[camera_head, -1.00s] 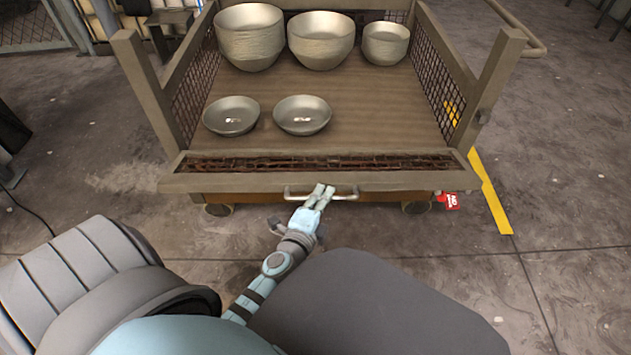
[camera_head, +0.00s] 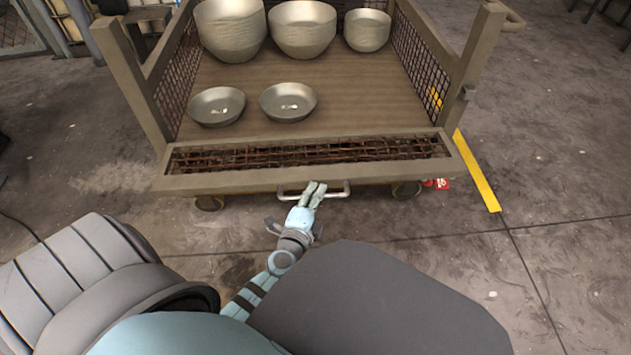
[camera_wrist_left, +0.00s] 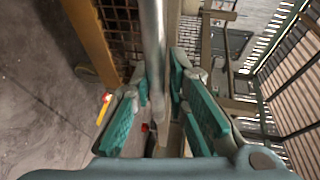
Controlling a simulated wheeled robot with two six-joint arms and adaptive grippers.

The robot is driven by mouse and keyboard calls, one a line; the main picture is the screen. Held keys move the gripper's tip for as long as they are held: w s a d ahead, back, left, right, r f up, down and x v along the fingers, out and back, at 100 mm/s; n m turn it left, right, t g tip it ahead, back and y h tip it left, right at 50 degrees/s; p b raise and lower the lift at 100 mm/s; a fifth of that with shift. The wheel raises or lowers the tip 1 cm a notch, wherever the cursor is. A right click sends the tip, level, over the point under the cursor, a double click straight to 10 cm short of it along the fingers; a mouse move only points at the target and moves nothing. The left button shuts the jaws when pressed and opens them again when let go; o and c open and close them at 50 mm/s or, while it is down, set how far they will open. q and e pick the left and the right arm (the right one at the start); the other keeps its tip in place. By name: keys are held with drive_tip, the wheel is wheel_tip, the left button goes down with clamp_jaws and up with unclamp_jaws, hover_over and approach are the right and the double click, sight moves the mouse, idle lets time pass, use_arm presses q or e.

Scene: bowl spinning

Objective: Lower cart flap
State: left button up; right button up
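The cart flap (camera_head: 240,180) is a brown framed panel with rusty mesh at the cart's near end. It is tilted outward toward me, partly lowered. A pale metal handle (camera_head: 335,194) runs along its near edge. My left gripper (camera_head: 314,190) is at the handle's middle. In the left wrist view the handle bar (camera_wrist_left: 154,45) runs between the teal-padded fingers (camera_wrist_left: 158,85), which are closed in around it. The exact finger contact is hard to see. My right gripper is not in view.
The cart deck (camera_head: 350,105) holds two shallow bowls (camera_head: 217,106) (camera_head: 288,102) near the front and bowl stacks (camera_head: 231,30) (camera_head: 302,30) (camera_head: 367,30) behind. Mesh side walls and corner posts flank it. A yellow floor line (camera_head: 477,172) lies right. Floor around the cart is mostly clear.

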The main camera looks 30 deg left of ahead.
use_arm(q)
drive_tip(key=shift+o, duration=1.3)
drive_tip(key=shift+r, duration=0.1)
drive_tip(key=shift+r, duration=0.1)
wheel_tip(320, 180, up, 10)
drive_tip(key=shift+f, duration=0.1)
drive_tip(key=s+f, duration=1.1)
drive_tip(key=f, duration=0.1)
drive_tip(key=shift+d+f, duration=0.2)
drive_tip(key=shift+d, duration=0.2)
